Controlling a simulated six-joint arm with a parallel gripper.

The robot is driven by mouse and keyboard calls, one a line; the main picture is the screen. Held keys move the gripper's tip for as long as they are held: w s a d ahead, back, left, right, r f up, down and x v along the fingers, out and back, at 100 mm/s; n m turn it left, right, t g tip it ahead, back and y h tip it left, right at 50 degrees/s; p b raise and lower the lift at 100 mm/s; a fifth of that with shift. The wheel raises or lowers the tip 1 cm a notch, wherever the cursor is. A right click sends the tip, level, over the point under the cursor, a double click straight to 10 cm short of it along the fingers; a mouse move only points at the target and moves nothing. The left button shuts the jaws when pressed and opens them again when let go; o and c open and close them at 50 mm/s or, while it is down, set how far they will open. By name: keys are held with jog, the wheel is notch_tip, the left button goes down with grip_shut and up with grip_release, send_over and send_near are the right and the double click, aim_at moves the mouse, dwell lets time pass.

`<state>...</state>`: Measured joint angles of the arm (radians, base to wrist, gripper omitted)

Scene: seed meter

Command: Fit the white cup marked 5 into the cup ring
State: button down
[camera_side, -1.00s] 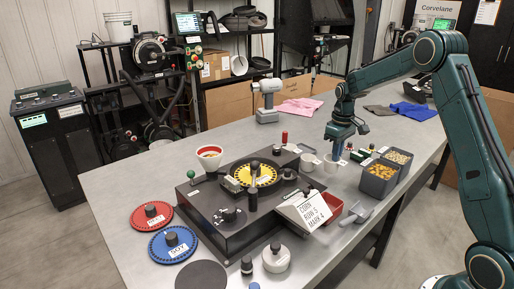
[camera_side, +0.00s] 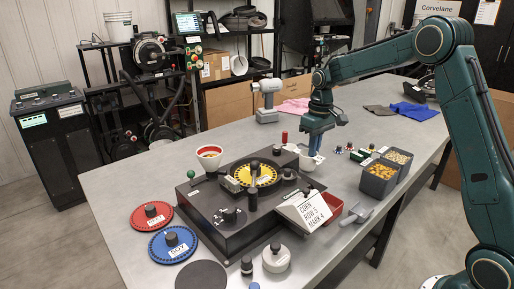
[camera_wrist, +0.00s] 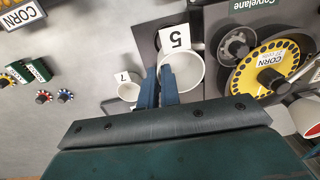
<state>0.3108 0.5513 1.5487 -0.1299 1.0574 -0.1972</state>
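The white cup marked 5 (camera_wrist: 186,72) is close below the wrist camera, its label facing up beside its rim. My gripper (camera_wrist: 157,98) is shut on the cup's wall, with one blue finger on each side of it. In the side view my gripper (camera_side: 315,150) holds the cup (camera_side: 306,163) beside the dark meter base. The cup overlaps a dark plate (camera_wrist: 145,35) in the wrist view. Whether the cup touches anything below is unclear.
A smaller white cup marked 7 (camera_wrist: 128,92) stands close by on the table. The yellow corn plate (camera_wrist: 268,68) is on the meter at right. Seed bins (camera_side: 380,180), a red tray (camera_side: 333,208) and small knobs (camera_side: 338,149) lie near.

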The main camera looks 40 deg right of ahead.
jog(key=shift+f, duration=0.1)
jog(key=shift+f, duration=2.85)
jog(key=shift+f, duration=1.15)
dwell(1.3)
jog(key=c, duration=1.5)
grip_release()
jog(key=shift+c, duration=0.2)
jog(key=shift+o, duration=0.4)
jog(key=shift+o, duration=0.8)
jog(key=shift+r, duration=0.2)
jog(key=shift+r, duration=2.85)
